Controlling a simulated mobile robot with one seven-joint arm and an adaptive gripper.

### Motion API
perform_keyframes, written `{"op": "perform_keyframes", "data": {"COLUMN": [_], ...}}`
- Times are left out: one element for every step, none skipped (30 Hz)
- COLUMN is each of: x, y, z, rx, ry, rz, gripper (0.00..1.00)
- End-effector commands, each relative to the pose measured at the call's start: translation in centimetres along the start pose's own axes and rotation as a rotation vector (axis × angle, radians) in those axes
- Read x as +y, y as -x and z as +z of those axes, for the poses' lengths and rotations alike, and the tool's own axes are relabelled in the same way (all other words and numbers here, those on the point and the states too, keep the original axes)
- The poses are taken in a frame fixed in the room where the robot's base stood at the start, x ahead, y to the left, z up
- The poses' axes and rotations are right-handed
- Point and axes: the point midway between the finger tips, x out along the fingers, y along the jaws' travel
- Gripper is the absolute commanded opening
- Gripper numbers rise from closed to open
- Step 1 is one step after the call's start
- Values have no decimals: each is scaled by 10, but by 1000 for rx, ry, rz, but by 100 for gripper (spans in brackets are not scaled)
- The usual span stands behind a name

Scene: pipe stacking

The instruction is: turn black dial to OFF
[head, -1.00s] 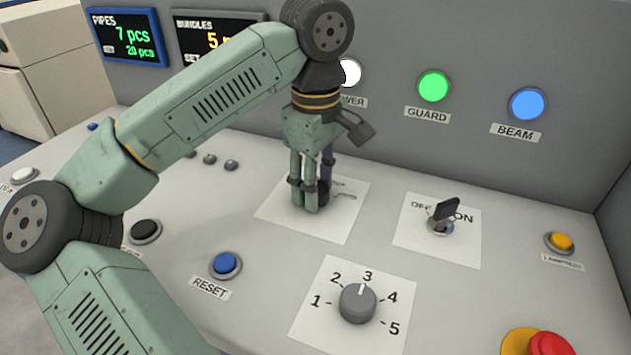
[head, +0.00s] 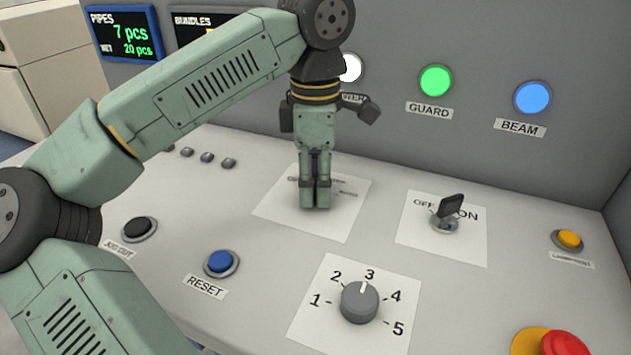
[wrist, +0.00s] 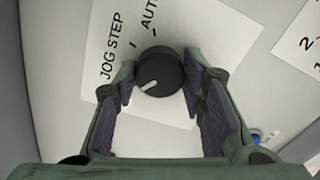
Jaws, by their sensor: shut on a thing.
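The black dial (wrist: 160,72) is round, with a white pointer mark that points to the lower left in the wrist view. It sits on a white label card (head: 268,203); in the wrist view the words JOG STEP and AUTO are readable on the card, and I see no OFF word there. My gripper (head: 315,200) points straight down over the card, with its fingers hiding the dial in the head view. In the wrist view the two fingers are on either side of the dial, shut on it.
To the right stand a black key switch (head: 449,212) marked OFF and ON, and a grey numbered dial (head: 360,300) with its pointer at 3. A blue RESET button (head: 221,262), a black button (head: 139,228) and a red button (head: 565,345) are around. The upright panel (head: 590,60) rises behind.

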Motion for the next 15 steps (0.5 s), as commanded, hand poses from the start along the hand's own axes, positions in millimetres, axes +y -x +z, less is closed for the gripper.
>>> {"op": "perform_keyframes", "data": {"x": [0,0,0,0,0,0,0,0,0,0,0,0,0,0,0], "y": [0,0,0,0,0,0,0,0,0,0,0,0,0,0,0], "z": [-1,-1,-1,-1,0,0,0,0,0,0,0,0,0,0,0], "rx": [2,2,2,2,2,2,2,1,1,1,1,1,1,1,1], "ry": [25,37,53,64,72,83,90,96,102,105,109,112,114,115,116], "rz": [1,1,1,1,1,1,1,0,0,0,0,0,0,0,0], "gripper": [10,10,10,10,10,10,10,10,10,10,10,10,10,10,10]}}
